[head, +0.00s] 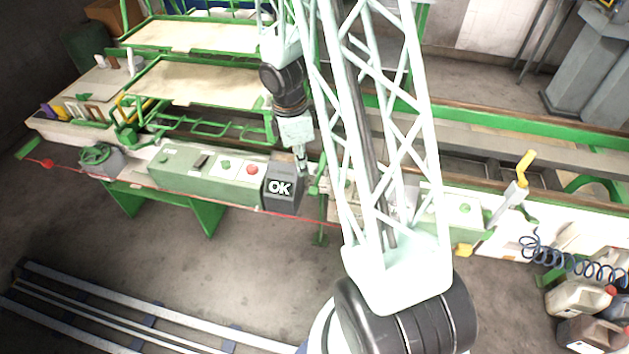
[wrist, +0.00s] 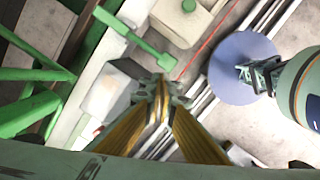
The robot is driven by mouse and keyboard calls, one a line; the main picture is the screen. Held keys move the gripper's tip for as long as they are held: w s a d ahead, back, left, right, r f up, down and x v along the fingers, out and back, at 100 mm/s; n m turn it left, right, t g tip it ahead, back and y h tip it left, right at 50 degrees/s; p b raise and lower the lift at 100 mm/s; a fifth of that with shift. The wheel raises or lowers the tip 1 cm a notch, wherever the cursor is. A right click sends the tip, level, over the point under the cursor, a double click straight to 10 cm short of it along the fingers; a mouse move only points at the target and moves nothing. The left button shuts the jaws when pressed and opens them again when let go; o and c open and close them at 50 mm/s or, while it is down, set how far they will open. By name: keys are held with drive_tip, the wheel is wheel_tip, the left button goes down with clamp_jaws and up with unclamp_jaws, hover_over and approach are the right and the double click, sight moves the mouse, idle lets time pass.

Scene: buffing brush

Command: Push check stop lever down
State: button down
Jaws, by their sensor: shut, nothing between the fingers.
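My gripper (head: 302,166) points down above the work bench, beside the dark box marked OK (head: 280,188). In the wrist view its fingers (wrist: 160,82) are closed together with nothing between them. A green lever (head: 316,187) stands just right of the gripper and the OK box in the head view. A green lever with a flat square end (wrist: 136,40) also shows close to the fingertips in the wrist view; I cannot tell if they touch. No label shows which lever is the check stop.
A green control box with a red button (head: 205,175) sits left of the OK box. A red line (head: 150,185) runs along the bench front. A yellow-handled lever (head: 524,166) stands at the right. Canisters (head: 580,297) are at lower right.

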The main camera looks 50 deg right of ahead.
wheel_tip(320, 180, up, 6)
drive_tip(key=shift+w+a+r, duration=0.15)
drive_tip(key=shift+a+r, duration=0.05)
drive_tip(key=shift+a, duration=0.05)
idle(0.4)
drive_tip(key=shift+r, duration=0.1)
idle(0.6)
drive_tip(key=s+a+r+m+t, duration=0.1)
drive_tip(key=s+a+r+m, duration=0.1)
drive_tip(key=a+r, duration=0.45)
drive_tip(key=s+a+r+m+b, duration=0.1)
drive_tip(key=s+a+r+m, duration=0.15)
drive_tip(key=r, duration=0.65)
drive_tip(key=s+a+r+m+t, duration=0.1)
drive_tip(key=a+r+m, duration=0.1)
drive_tip(key=a+r, duration=0.45)
drive_tip(key=s+a+r+m+t, duration=0.1)
drive_tip(key=s+a+r+m, duration=0.1)
drive_tip(key=s+a+r, duration=0.3)
drive_tip(key=s+a+r+m+t+y+b, duration=0.1)
drive_tip(key=s+a+r+m, duration=0.2)
drive_tip(key=s, duration=0.9)
wheel_tip(320, 180, up, 4)
drive_tip(key=a, duration=0.3)
drive_tip(key=shift+f+t, duration=0.15)
drive_tip(key=shift+t, duration=0.15)
